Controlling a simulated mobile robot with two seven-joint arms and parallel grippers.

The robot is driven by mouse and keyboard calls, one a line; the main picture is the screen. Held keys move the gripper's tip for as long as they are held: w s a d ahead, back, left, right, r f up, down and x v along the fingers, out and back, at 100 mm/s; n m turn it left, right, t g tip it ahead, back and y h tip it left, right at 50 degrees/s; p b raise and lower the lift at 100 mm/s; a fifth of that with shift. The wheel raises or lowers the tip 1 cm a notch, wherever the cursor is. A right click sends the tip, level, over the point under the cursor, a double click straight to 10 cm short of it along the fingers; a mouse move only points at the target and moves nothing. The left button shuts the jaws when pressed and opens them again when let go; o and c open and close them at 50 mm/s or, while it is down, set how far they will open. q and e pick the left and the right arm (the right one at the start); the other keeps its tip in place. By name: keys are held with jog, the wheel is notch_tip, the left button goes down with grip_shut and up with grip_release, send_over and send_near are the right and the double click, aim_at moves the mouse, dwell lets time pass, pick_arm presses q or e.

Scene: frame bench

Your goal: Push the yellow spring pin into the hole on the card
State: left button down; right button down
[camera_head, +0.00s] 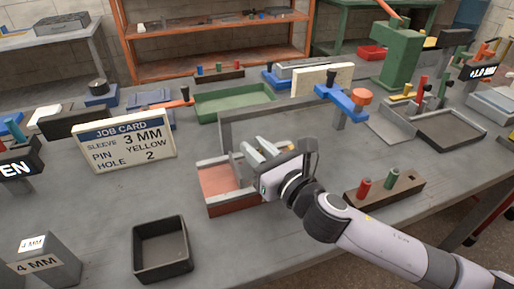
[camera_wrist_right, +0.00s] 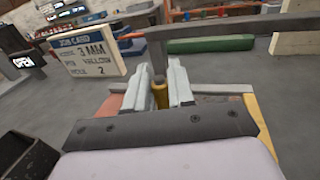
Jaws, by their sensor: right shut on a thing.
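The job card (camera_head: 125,140) stands at the left and reads sleeve 3 MM, pin yellow, hole 2; it also shows in the wrist view (camera_wrist_right: 88,55). My right gripper (camera_head: 258,150) is over the far side of a red-floored tray (camera_head: 222,207), below a grey bar frame (camera_head: 250,108). In the wrist view its two pale fingers (camera_wrist_right: 160,88) are shut on the upright yellow spring pin (camera_wrist_right: 160,97). The fingers hide the pin in the head view. The hole is not seen, and I cannot tell whether the pin touches anything below. My left gripper is not in view.
A pin block (camera_head: 408,191) with red and green pins is right of my gripper. A green tray (camera_head: 235,102) and blue clamp (camera_head: 340,98) are behind. Bench front centre is clear.

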jog(key=shift+f, duration=0.3)
jog(key=c, duration=0.9)
grip_release()
jog(key=shift+s, duration=0.1)
jog(key=v, duration=0.5)
jog(key=shift+s+d, duration=0.25)
jog(key=shift+s, duration=0.05)
jog(key=shift+s+d+r, duration=0.2)
jog(key=shift+s+d, duration=0.15)
jog(key=shift+s, duration=0.2)
